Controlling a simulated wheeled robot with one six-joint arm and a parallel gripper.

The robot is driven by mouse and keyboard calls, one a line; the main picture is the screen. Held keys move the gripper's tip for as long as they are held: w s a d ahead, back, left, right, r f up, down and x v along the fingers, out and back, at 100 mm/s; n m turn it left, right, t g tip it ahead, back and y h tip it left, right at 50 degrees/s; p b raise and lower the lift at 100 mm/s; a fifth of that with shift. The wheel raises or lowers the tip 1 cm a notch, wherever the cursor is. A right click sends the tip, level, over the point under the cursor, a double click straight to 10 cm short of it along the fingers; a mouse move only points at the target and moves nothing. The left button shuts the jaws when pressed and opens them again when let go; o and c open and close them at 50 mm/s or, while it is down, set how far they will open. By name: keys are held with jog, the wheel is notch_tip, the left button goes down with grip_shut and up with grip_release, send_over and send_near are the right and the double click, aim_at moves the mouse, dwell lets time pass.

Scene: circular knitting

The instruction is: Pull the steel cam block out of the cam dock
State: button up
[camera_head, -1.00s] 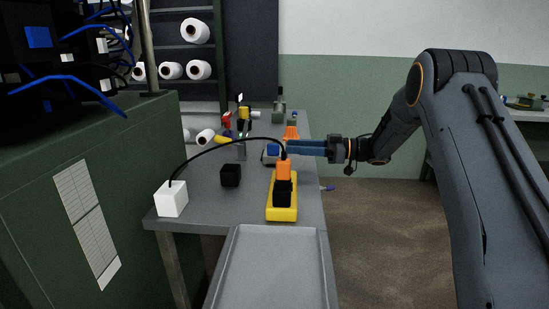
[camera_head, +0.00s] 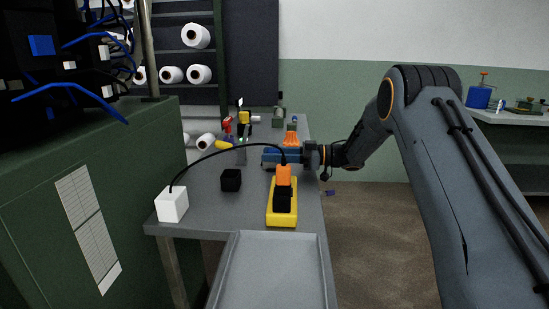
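My gripper (camera_head: 268,156), with blue fingers, reaches in from the right over the grey table, behind the yellow base. Its fingertips point left at a small blue-and-white block, now mostly covered by the fingers. A small grey upright piece (camera_head: 241,154) with a green spot stands just left of the fingertips, apart from them. I cannot tell for sure which piece is the steel cam block or the cam dock. Whether the fingers are open or hold anything is too small to see.
A yellow base (camera_head: 284,217) holds black and orange pieces (camera_head: 284,174). A black cable arches from there to a white cube (camera_head: 172,204). A black cube (camera_head: 231,180) stands between. An empty grey tray (camera_head: 272,270) is in front. Orange cones (camera_head: 291,137) and spools stand behind.

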grip_shut()
jog(key=shift+r, duration=0.15)
notch_tip(320, 180, up, 9)
jog(key=shift+r+p, duration=0.9)
jog(key=shift+r, duration=1.1)
